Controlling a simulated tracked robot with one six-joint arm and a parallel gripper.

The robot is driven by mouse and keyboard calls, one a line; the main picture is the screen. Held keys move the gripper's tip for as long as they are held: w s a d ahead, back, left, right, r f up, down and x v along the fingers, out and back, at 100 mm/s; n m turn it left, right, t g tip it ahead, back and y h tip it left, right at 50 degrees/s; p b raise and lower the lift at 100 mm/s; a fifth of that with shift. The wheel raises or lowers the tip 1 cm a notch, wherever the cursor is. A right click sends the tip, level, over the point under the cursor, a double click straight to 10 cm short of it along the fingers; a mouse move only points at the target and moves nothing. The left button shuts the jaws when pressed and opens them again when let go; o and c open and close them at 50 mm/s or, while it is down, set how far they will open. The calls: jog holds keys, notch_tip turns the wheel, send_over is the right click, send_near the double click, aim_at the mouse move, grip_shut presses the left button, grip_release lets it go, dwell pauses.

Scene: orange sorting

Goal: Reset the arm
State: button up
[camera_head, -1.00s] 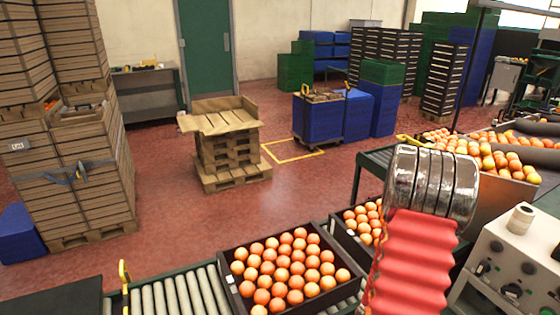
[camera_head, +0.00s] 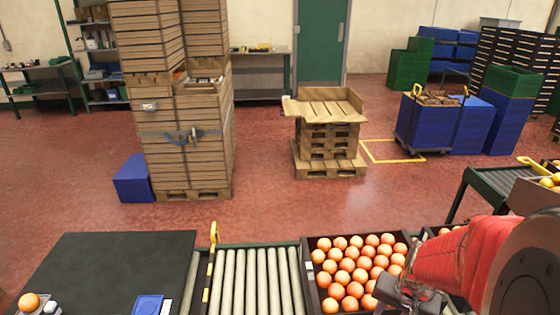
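My arm comes in from the right edge with a red ribbed sleeve. My gripper (camera_head: 405,297) is at its end, low in the picture, over the right side of a dark crate. Its fingers are small and partly cut by the frame's lower edge, so I cannot tell whether they are open or shut. The dark crate (camera_head: 308,272) is full of oranges (camera_head: 350,265) and stands on the roller conveyor (camera_head: 255,280).
A black work surface (camera_head: 110,265) at the lower left holds a blue item (camera_head: 148,304). One orange (camera_head: 29,301) sits at the far left on a small device. Tall stacked crates (camera_head: 190,120), a pallet stack (camera_head: 330,140) and blue bins (camera_head: 425,125) stand on the red floor beyond.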

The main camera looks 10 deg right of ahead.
jog(key=s+a+r+n+t, duration=0.3)
jog(key=a+r+n, duration=0.4)
jog(key=a+r, duration=1)
notch_tip(320, 180, up, 2)
jog(key=shift+a+r+n, duration=0.15)
jog(key=shift+r+n, duration=0.1)
jog(key=shift+n, duration=0.15)
